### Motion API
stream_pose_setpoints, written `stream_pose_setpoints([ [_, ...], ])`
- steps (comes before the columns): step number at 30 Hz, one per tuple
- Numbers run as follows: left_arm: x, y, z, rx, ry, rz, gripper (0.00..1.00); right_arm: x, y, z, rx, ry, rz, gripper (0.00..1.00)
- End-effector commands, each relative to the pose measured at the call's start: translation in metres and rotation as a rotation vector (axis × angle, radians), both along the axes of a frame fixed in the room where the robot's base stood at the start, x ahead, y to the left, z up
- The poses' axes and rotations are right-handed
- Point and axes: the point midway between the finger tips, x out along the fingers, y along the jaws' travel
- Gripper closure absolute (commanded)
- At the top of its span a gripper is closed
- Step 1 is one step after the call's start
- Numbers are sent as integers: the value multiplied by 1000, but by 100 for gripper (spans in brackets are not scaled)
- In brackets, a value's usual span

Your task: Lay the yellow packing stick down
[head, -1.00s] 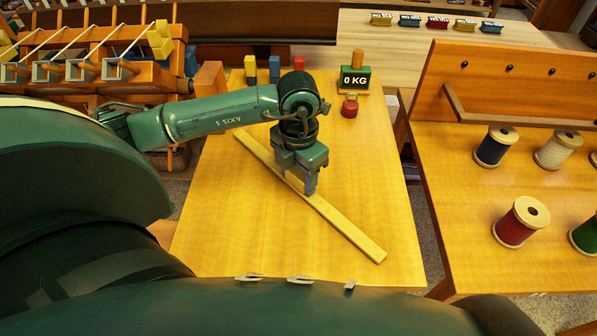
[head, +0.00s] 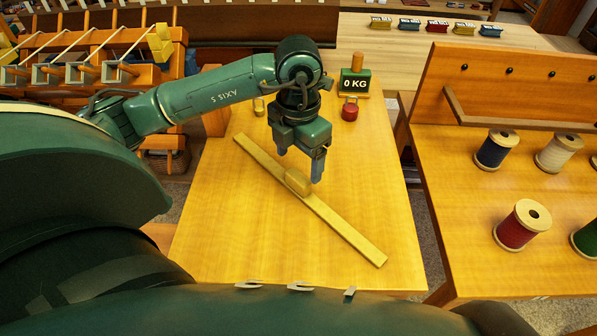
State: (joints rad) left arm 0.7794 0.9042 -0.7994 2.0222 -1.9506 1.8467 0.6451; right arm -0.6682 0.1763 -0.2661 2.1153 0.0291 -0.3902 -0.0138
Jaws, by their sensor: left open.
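The yellow packing stick (head: 345,230) lies flat and diagonally on the wooden table (head: 225,235), from upper left to lower right. A raised yellow block-like grip (head: 298,182) shows at its middle. My left gripper (head: 300,168) is open and empty, pointing down just above and behind that grip, apart from it as far as I can see. My right gripper is not in view.
A small sign reading 0 KG (head: 356,82) and a red weight (head: 350,108) stand at the table's back. A side bench at right holds several thread spools, including a red one (head: 522,222). An orange loom (head: 90,65) stands at back left. The table's front is clear.

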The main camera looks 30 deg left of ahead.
Motion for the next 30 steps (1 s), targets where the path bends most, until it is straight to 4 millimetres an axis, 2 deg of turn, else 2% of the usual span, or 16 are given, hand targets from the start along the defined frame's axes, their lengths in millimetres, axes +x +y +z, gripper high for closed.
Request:
stream_pose_setpoints([
  [3, 1, 0, 26, 0, -6, -1, 24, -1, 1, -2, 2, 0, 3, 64],
  [10, 0, 0, 55, 0, -2, -1, 24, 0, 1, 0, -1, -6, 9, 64],
  [15, 0, 0, 61, 0, -1, 0, 24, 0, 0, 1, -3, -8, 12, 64],
  [30, 0, 0, 61, 0, 0, 0, 24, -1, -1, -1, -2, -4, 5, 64],
])
